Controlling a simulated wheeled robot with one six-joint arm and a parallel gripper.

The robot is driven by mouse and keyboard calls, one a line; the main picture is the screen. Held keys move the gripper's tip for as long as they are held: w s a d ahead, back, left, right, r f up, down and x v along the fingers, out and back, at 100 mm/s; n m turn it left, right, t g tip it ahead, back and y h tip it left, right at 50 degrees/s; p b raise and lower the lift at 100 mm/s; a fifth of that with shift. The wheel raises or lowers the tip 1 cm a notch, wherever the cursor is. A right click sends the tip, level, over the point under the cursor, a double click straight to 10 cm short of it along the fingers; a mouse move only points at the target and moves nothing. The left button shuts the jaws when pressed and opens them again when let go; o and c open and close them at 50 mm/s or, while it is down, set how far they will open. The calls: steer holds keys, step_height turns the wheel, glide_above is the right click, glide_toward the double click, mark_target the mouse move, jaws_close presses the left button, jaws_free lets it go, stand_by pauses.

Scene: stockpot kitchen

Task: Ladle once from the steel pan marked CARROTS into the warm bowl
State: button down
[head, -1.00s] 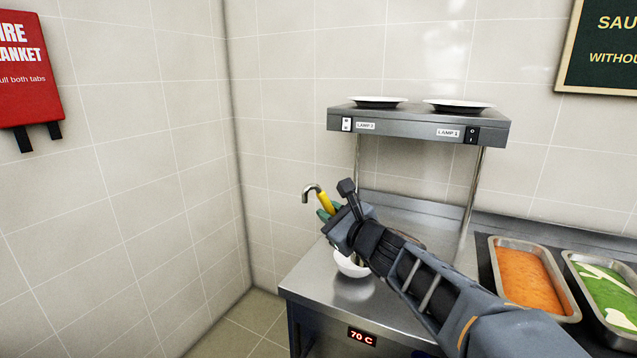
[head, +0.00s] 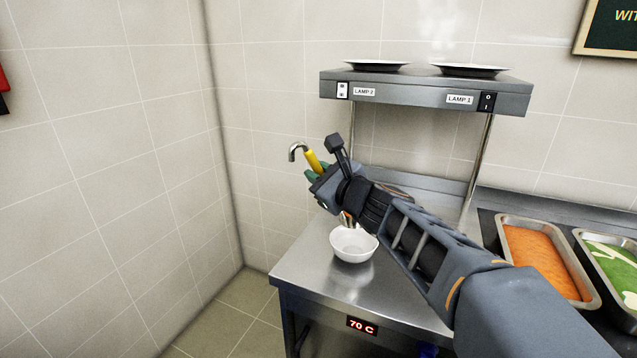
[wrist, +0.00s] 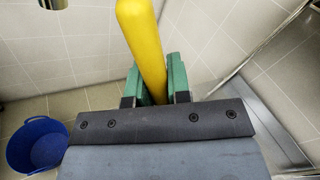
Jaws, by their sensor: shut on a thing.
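My gripper (head: 317,172) is shut on the yellow handle of a ladle (head: 313,160), whose steel hook sticks out at the upper left. In the wrist view the green fingers (wrist: 157,85) clasp the yellow handle (wrist: 141,40). The ladle's lower end shows only in part below my wrist, with a little orange on it, just above the white bowl (head: 353,250). The bowl stands upright on the steel counter (head: 305,265) and its visible inside looks white. A steel pan of orange food (head: 545,262) is at the right; no CARROTS label is readable.
A lamp shelf (head: 425,92) with two dark-rimmed plates stands on posts behind the bowl. A second pan (head: 612,265) holds green food with pale streaks. A 70 C display (head: 361,325) is on the counter front. A blue bucket (wrist: 37,145) stands on the floor.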

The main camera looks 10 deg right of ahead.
steer(key=shift+d+f+b, duration=0.1)
steer(key=shift+f+b, duration=0.15)
steer(key=shift+b, duration=0.35)
steer(key=shift+w+d+f, duration=0.15)
steer(key=shift+d+f, duration=0.1)
steer(key=shift+f, duration=0.45)
steer(key=w+d+r+m+p, duration=0.25)
steer(key=d+m+p, duration=0.3)
steer(key=p, duration=0.55)
steer(key=w+d+r+m+p, duration=0.2)
steer(key=w+d+m+p, duration=0.25)
steer(key=d+p, duration=0.4)
steer(key=w+d+f+m+p, duration=0.7)
steer(key=d+f+m+p, duration=0.1)
steer(key=d+f+m, duration=0.4)
steer(key=shift+d+f, duration=0.2)
steer(key=shift+d, duration=0.15)
stand_by(0.5)
